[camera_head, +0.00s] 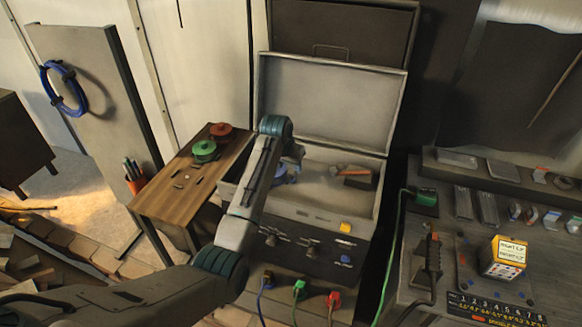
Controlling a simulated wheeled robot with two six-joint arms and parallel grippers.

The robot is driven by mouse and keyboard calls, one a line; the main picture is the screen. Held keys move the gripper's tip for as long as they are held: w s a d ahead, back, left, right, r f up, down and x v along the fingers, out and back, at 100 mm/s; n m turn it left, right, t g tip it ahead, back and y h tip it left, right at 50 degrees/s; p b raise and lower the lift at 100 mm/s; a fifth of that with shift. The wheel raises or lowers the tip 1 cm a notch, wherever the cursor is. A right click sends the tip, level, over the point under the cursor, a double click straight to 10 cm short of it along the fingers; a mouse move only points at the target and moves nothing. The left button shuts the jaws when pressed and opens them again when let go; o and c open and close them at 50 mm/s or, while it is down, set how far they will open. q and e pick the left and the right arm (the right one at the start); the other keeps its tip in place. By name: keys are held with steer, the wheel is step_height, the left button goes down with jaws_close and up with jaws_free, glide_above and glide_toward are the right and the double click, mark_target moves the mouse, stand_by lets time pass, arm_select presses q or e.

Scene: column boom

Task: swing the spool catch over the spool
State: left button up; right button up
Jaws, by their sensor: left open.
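An open grey case (325,215) stands at the centre with its lid raised. A blue spool-like part (288,174) sits inside the case, partly covered by my left arm. A green spool (204,151) and a red spool (220,130) stand on the wooden table to the left. My left gripper (291,160) is over the left part of the case, close to the blue part. It is open; its fingertips are small and partly hidden. I cannot make out the spool catch for certain, nor whether the gripper touches anything. My right gripper is not in view.
A dark block with an orange piece (355,175) lies in the case's right half. Yellow (345,227) and blue buttons are on its front panel, with coloured cables below. A dark bench (405,275) with tools and a small labelled box (503,257) stands at right.

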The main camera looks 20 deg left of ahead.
mark_target(292, 172)
arm_select(q)
steer(key=shift+p+x, duration=0.5)
steer(key=shift+x, duration=1.8)
steer(key=c, duration=1)
